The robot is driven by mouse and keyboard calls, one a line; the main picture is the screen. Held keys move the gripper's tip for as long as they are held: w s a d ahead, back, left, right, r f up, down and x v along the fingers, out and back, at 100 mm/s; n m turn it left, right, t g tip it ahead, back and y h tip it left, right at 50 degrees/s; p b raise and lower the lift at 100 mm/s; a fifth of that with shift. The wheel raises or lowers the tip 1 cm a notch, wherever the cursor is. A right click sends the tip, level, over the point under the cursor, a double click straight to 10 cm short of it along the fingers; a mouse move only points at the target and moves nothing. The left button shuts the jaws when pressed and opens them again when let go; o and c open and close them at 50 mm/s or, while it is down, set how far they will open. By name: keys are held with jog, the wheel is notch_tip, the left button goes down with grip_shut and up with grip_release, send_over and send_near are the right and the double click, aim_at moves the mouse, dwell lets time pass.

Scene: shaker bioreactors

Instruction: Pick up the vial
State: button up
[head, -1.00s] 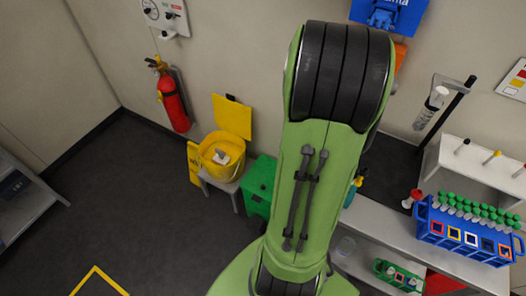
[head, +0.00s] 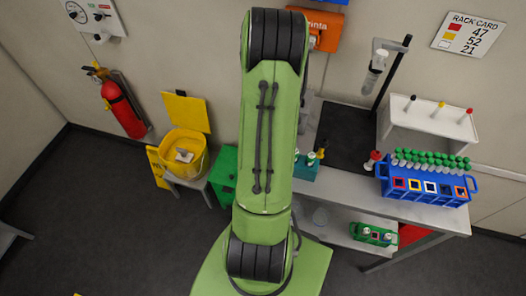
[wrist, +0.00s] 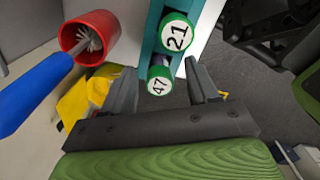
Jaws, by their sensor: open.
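Two vials with green-rimmed white caps stand in a teal rack (wrist: 152,42) in the wrist view. One cap reads 21 (wrist: 176,35) and the other reads 47 (wrist: 159,83). My gripper (wrist: 160,76) is open, with one dark finger on each side of the 47 cap in the picture; I cannot tell whether either finger touches it. The vial bodies are mostly hidden below the caps. In the head view the teal rack (head: 306,172) stands on the bench just right of my green arm, partly covered by it. My gripper is hidden in that view.
A red cup (wrist: 88,38) holds a blue-handled brush (wrist: 30,95) close beside the teal rack. A blue rack (head: 425,192) of several green-capped vials stands further right, before a white stand (head: 430,122). A green rack (head: 365,233) sits on the lower shelf.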

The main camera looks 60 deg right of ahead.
jog(key=shift+f, duration=0.55)
jog(key=shift+r, duration=0.1)
jog(key=shift+c, duration=0.8)
grip_shut()
